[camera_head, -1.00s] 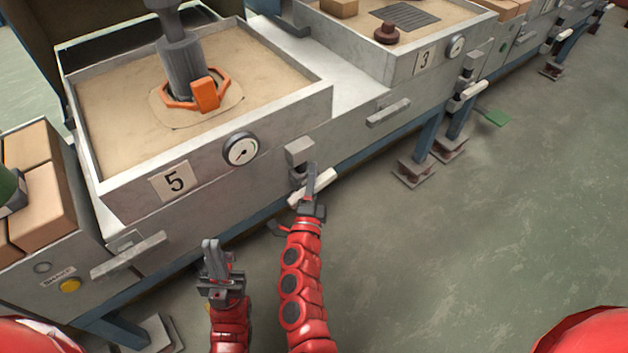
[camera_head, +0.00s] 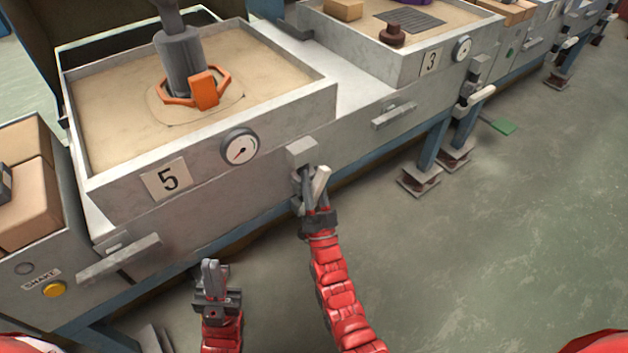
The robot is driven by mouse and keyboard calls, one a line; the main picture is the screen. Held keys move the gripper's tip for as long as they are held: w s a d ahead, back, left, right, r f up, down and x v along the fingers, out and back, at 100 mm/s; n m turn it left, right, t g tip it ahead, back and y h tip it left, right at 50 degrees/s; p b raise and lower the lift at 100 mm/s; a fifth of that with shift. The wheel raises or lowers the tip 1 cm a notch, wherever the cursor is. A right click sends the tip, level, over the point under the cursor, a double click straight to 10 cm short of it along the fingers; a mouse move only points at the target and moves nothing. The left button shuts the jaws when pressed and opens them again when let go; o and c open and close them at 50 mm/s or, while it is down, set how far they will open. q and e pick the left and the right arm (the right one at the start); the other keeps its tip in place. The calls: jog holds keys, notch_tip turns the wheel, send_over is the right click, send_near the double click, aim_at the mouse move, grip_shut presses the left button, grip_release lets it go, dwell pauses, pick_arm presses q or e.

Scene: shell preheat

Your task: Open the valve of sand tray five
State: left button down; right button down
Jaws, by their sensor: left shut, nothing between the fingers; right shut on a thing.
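Sand tray five (camera_head: 115,186) stands at the left, with a "5" plate (camera_head: 167,180) and a round gauge (camera_head: 240,147) on its front. Its valve (camera_head: 301,152) is a grey block on the front, right of the gauge, with a pale lever handle (camera_head: 321,178) below it. The handle is steeply tilted, its upper end to the right. My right gripper (camera_head: 311,190) is shut on the handle and hides part of it. My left gripper (camera_head: 211,271) is shut and empty, in front of the tray and below the "5" plate.
An orange ring-shaped fixture (camera_head: 205,91) sits on tray five's sand. Tray three (camera_head: 407,70) stands behind to the right, with its own valve handle (camera_head: 478,96). The floor (camera_head: 520,220) at the right is clear.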

jog(key=n+g+y, duration=0.1)
jog(key=n+y, duration=0.2)
jog(key=n+g+y, duration=0.1)
jog(key=n+y, duration=0.2)
jog(key=n, duration=0.1)
jog(key=n+g+y, duration=0.1)
jog(key=n+y, duration=0.2)
jog(key=n, duration=0.1)
jog(key=shift+s+a+r+y+b, duration=0.1)
jog(key=shift+s+a+y+b, duration=0.15)
jog(key=shift+a+y+b, duration=0.1)
jog(key=shift+n+g+y, duration=0.35)
jog(key=shift+n+g, duration=0.05)
jog(key=c, duration=0.6)
grip_release()
jog(key=shift+c, duration=0.2)
jog(key=p+v, duration=0.2)
jog(key=v, duration=0.6)
jog(key=shift+s+d+f, duration=0.2)
jog(key=shift+s+f, duration=0.05)
jog(key=b, duration=0.1)
send_near(318, 198)
jog(key=v, duration=0.2)
jog(key=shift+s+d+f, duration=0.15)
jog(key=shift+s+f, duration=0.05)
jog(key=shift+f, duration=0.1)
